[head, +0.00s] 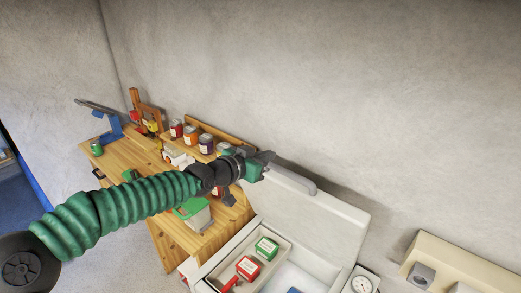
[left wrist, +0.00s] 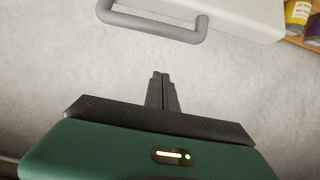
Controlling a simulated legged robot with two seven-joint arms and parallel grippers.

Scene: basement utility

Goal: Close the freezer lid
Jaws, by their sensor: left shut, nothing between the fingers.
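The freezer lid (head: 320,215) is white and stands open, tilted up near the wall behind the freezer (head: 225,248). A grey bar handle (head: 292,180) runs along its upper edge. My left gripper (head: 268,157) is at the left end of this handle in the head view, shut and empty. In the left wrist view the shut fingers (left wrist: 162,90) point toward the handle (left wrist: 150,25), with a gap in the picture between them. The white lid (left wrist: 230,12) shows behind the handle. I cannot tell the exact depth between fingertips and handle. My right gripper is not in view.
The open freezer holds a tray with a green box (head: 266,247) and a red box (head: 248,267). A wooden workbench (head: 145,160) with jars and tools stands to the left, under my left arm. A dial (head: 362,284) is at the right. Bare wall lies behind.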

